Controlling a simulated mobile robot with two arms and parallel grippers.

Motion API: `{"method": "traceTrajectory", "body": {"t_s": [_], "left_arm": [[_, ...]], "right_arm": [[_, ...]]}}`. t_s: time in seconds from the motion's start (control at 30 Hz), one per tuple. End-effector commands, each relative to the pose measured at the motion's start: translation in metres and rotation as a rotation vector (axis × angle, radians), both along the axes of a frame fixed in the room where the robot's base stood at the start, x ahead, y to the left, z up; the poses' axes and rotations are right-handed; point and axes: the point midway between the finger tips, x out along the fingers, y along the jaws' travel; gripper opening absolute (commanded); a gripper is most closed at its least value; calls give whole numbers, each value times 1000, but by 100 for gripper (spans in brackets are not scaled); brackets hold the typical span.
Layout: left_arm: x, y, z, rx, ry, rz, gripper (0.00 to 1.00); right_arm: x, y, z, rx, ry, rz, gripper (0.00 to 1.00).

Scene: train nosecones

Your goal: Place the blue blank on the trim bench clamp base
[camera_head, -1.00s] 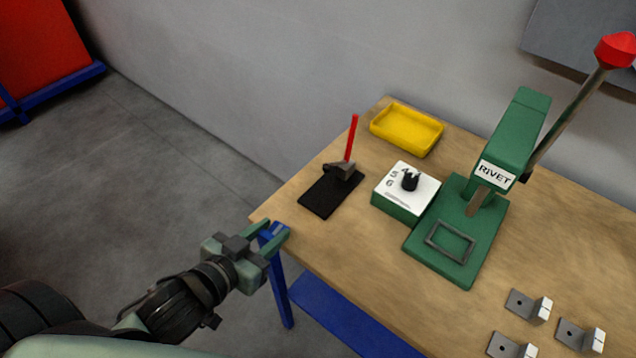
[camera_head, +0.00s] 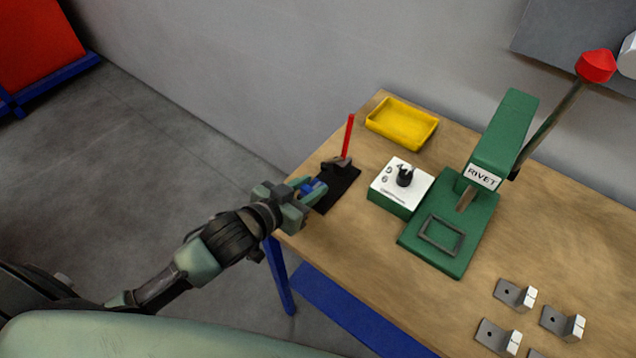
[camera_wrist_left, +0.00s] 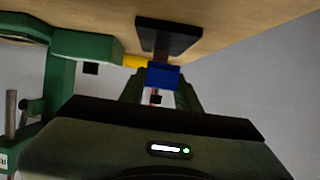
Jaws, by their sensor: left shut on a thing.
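The blue blank (camera_head: 315,186) is a small blue block held between the fingers of my left gripper (camera_head: 312,190), which is shut on it. In the left wrist view the blue blank (camera_wrist_left: 163,76) shows between the green fingers (camera_wrist_left: 160,92), partly hidden by the gripper. The clamp base is a black plate (camera_head: 346,186) with a grey clamp block and an upright red handle (camera_head: 348,136). The gripper and blank are at its near left edge. In the wrist view the black plate (camera_wrist_left: 168,38) lies just beyond the blank; I cannot tell whether they touch. My right gripper is out of view.
A green box with a white dial top (camera_head: 402,184) stands right of the clamp. A green rivet press (camera_head: 503,140) is farther right, and a yellow tray (camera_head: 402,123) behind. Several metal brackets (camera_head: 515,294) lie at the front right. Bare wood lies around the clamp.

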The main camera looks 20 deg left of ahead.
Motion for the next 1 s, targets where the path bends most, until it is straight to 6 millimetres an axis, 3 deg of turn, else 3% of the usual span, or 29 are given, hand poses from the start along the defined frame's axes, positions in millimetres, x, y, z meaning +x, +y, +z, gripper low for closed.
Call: {"method": "traceTrajectory", "body": {"t_s": [0.1, 0.2, 0.5, 0.9, 0.93, 1.0], "left_arm": [[20, -7, 3, -1, -2, 0, 0], [26, -10, 1, -2, 0, -1, 0], [27, -10, -33, 0, 4, -1, 0], [27, -10, -40, -1, 1, -1, 0], [27, -10, -39, 0, 1, -1, 40], [27, -10, -38, 0, 1, -1, 54]], "right_arm": [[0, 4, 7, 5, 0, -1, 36], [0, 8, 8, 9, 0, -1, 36], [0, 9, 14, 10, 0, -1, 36], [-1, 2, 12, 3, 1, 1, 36], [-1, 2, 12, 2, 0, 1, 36], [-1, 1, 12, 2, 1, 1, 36]]}}
